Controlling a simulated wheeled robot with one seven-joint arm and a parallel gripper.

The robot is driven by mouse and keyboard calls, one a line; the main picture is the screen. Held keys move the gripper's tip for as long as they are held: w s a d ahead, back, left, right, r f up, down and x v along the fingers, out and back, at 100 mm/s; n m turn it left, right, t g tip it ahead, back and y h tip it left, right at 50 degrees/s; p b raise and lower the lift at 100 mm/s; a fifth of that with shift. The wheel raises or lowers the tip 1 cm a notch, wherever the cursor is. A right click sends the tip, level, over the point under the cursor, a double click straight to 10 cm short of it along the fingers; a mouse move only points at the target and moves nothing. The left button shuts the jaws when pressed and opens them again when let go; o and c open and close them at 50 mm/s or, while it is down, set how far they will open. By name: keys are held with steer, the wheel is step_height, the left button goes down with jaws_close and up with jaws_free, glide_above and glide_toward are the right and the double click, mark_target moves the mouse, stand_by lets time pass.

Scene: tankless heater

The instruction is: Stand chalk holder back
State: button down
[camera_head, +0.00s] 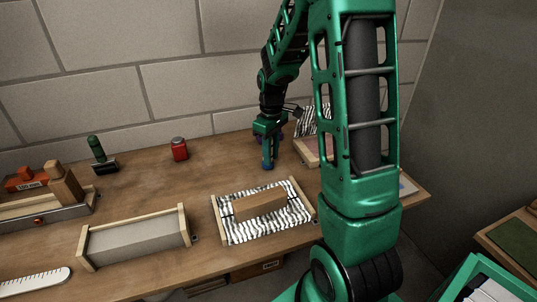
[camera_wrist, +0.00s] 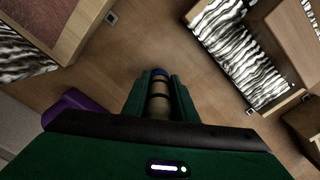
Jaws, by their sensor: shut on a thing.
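My gripper (camera_head: 267,158) is low over the wooden bench, toward the back, left of the striped box at the right. In the wrist view my gripper (camera_wrist: 160,90) has its two green fingers shut on a slim tan cylinder with dark bands and a blue end (camera_wrist: 159,92), which I take to be the chalk holder. Its blue end points away from the palm, toward the bench. In the head view the fingers hide most of it, and only a bit of blue shows at their tips. I cannot tell whether it touches the bench.
A striped-lined tray with a wooden block (camera_head: 261,203) stands in front, beside a grey-topped wooden box (camera_head: 137,239). A red jar (camera_head: 179,149) and a green-topped item (camera_head: 97,150) stand at the back left. A purple thing (camera_wrist: 75,104) lies near my gripper. Bare bench surrounds the fingertips.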

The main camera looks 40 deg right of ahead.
steer(key=shift+f, duration=0.45)
steer(key=c, duration=1.4)
jaws_free()
steer(key=shift+o, duration=0.2)
step_height(320, 180, up, 11)
steer(key=shift+f, duration=0.1)
